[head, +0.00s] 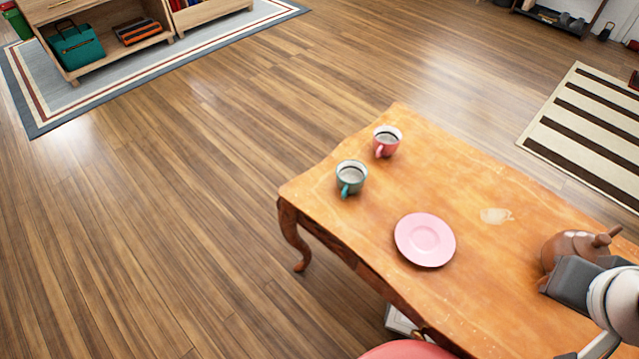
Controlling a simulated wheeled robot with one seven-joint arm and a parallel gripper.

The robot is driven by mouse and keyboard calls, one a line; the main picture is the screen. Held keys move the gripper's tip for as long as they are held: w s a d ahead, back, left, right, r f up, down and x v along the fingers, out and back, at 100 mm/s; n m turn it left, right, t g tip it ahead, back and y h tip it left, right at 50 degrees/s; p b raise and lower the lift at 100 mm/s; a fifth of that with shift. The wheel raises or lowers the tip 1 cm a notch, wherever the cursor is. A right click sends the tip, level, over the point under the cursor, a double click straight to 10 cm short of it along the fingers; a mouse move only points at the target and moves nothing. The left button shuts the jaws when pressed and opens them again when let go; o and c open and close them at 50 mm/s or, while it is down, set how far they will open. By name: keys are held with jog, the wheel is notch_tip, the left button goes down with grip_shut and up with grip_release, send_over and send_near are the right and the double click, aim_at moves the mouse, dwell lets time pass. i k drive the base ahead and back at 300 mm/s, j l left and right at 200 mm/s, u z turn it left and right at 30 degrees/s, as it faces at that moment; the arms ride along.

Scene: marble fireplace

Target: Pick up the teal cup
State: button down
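The teal cup (351,177) stands upright on the wooden table (470,190), near its far left corner. It has a pale inside and a teal handle that faces the front of the table. My gripper (548,286) shows at the right edge as a dark grey part on a white arm. It is well to the right of the teal cup and apart from it. Its fingers are too unclear to tell whether they are open or shut.
A pink cup (387,141) stands just behind and right of the teal cup. A pink plate (425,239) lies in front of them. A brown pot (580,246) is beside my gripper. A pink rounded thing (408,350) is at the bottom edge. Floor left of the table is clear.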

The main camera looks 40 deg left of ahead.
aim_at(351, 174)
jog(key=u, duration=1.45)
